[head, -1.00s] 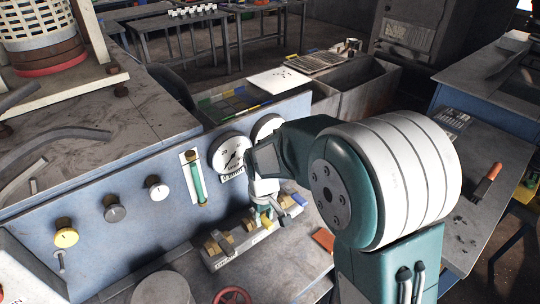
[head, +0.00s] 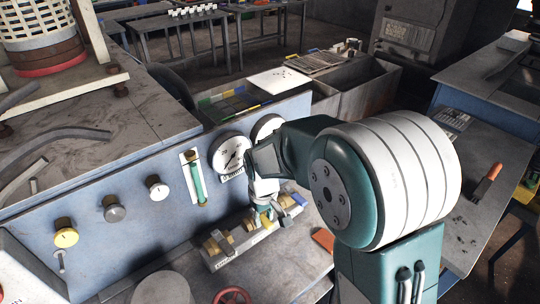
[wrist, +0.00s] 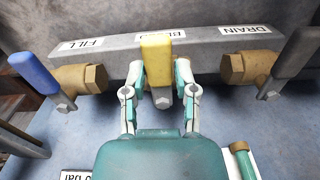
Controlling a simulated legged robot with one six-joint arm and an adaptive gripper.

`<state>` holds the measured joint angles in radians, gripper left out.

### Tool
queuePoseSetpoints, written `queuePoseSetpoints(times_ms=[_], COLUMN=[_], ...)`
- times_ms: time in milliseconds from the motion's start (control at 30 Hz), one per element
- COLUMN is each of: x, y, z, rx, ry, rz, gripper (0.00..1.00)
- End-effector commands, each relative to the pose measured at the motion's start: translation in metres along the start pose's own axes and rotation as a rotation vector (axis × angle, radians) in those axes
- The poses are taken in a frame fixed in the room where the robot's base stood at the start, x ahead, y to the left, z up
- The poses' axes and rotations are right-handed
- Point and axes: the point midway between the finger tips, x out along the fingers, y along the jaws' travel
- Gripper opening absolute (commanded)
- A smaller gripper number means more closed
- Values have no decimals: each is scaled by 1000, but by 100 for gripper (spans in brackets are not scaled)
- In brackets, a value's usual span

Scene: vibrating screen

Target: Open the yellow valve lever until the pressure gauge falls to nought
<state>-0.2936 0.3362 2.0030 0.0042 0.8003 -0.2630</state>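The yellow valve lever (wrist: 156,57) stands upright in the middle of the wrist view, under a partly hidden label. My gripper (wrist: 160,80) has a finger on each side of it and looks shut on it; the exact contact at the right finger is hard to see. In the head view my gripper (head: 268,212) is at the valve block (head: 222,258), and the yellow lever is mostly hidden. The pressure gauge (head: 232,153) is on the blue panel, its needle pointing to the lower left. A second gauge (head: 266,126) is partly covered by my arm.
A blue lever (wrist: 35,73) by the FILL label and a dark lever (wrist: 297,62) by the DRAIN label stand at either side, on brass valves. A green tube (head: 197,182) and several knobs are on the panel. A red handwheel (head: 232,296) is at the bottom.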

Motion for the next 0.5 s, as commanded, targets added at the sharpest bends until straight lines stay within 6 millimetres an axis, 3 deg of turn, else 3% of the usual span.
queuePoseSetpoints(times_ms=[333,500], x=[-1,-12], y=[0,1], z=[0,0], rx=[-1,-1], ry=[0,2], rz=[0,1], gripper=[46,46])
